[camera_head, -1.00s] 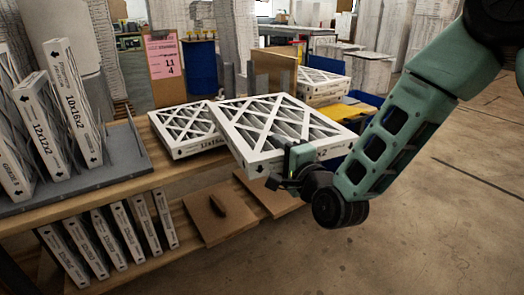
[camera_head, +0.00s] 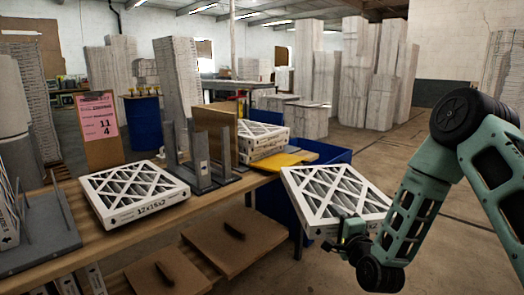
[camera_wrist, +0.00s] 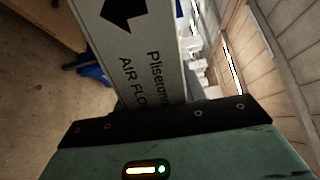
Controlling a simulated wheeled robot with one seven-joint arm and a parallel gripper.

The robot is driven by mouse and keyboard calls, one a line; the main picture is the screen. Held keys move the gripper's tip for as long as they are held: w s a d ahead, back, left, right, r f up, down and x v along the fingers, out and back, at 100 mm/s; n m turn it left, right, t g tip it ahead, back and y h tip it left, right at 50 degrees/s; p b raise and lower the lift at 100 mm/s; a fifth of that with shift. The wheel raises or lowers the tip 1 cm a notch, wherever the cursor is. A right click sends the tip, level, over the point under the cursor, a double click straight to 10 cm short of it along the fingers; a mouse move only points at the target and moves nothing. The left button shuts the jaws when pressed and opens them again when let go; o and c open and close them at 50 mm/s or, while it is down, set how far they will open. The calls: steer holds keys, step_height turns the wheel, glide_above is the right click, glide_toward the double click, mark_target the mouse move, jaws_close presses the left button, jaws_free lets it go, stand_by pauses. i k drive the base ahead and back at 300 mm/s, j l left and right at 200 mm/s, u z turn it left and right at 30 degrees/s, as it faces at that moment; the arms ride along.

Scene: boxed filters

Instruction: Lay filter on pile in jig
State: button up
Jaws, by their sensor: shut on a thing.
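My gripper (camera_head: 345,228) is shut on the edge of a white-framed filter (camera_head: 325,192) with a crossed lattice face. It holds the filter roughly level, out past the table's front edge and to the right of the jig. In the wrist view the held filter (camera_wrist: 147,50) shows its printed edge with a black arrow and "AIR FLO" lettering. The jig (camera_head: 200,172), with grey uprights and a brown board, stands on the table. The pile of filters (camera_head: 262,139) lies at the jig's right side, partly hidden by the board.
Another filter marked 12x16x2 (camera_head: 135,190) lies on the wooden table (camera_head: 75,240). Brown boards with handles (camera_head: 235,240) lie below. Open floor lies beyond the arm.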

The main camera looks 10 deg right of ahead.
mark_target(257, 130)
steer(key=i+l+z, duration=0.1)
steer(key=i+z, duration=0.2)
steer(key=i, duration=0.2)
steer(key=i+z, duration=0.25)
steer(key=i, duration=0.25)
steer(key=i+z, duration=0.15)
steer(key=i, duration=0.5)
